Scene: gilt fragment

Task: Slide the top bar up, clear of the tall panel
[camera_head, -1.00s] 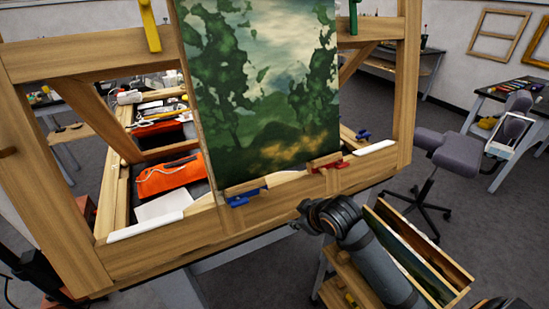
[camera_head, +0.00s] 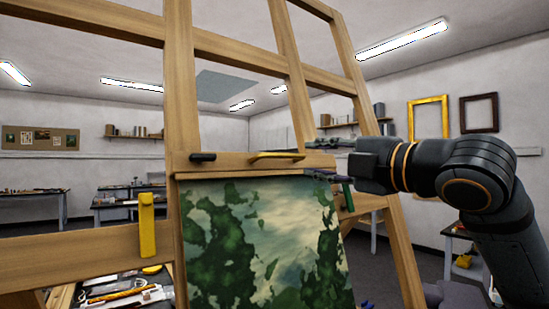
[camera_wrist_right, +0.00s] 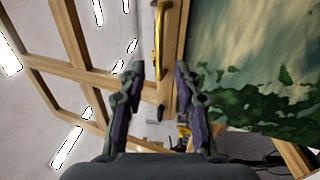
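The top bar (camera_head: 230,164) is a wooden crosspiece on the easel with a brass handle (camera_head: 276,155) and a black knob (camera_head: 203,157). The bar's lower edge lies along the top of the tall panel (camera_head: 265,235), a green landscape painting. My right gripper (camera_head: 326,160) is at the bar's right end, its fingers parted above and below bar height. In the right wrist view, the open fingers (camera_wrist_right: 158,68) have the bar (camera_wrist_right: 171,50) between or just beyond their tips; contact cannot be told. The panel also shows there (camera_wrist_right: 255,60). My left gripper is out of view.
Easel uprights (camera_head: 181,90) and a higher crossbeam (camera_head: 250,55) stand above the bar, with open space between them. A yellow clamp (camera_head: 147,225) is on the left rail, and a green clamp (camera_head: 347,193) is just below my right gripper.

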